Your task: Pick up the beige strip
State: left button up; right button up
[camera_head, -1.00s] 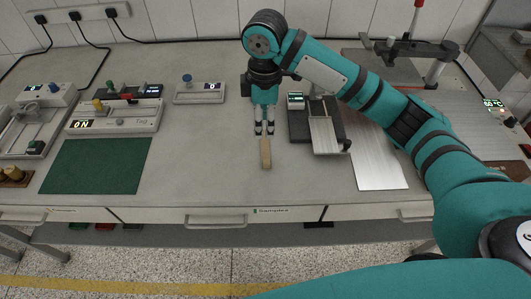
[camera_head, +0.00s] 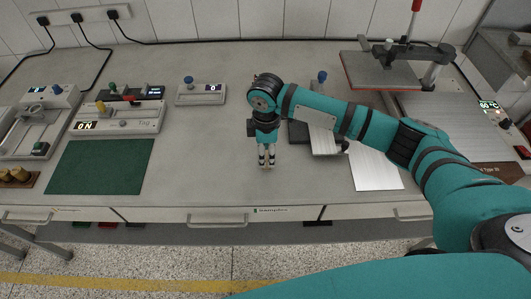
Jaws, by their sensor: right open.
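The beige strip (camera_head: 267,166) lies on the grey bench (camera_head: 215,165) near its front edge, left of centre of the right arm's reach. Only a small part of it shows at and between the fingertips. My right gripper (camera_head: 267,161) points down over the strip, with its two fingers apart on either side of it. The gripper body hides most of the strip, and I cannot tell whether the fingers touch it. My left gripper is not in view.
A green mat (camera_head: 100,166) lies to the left, with a lit device (camera_head: 120,117) behind it. A metal plate (camera_head: 376,168) lies to the right, and a press (camera_head: 395,65) stands behind. Bench around the strip is clear.

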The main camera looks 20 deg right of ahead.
notch_tip(320, 180, down, 4)
jog(key=shift+s+f+p, duration=0.15)
jog(key=shift+p, duration=0.3)
jog(key=shift+c, duration=0.4)
grip_shut()
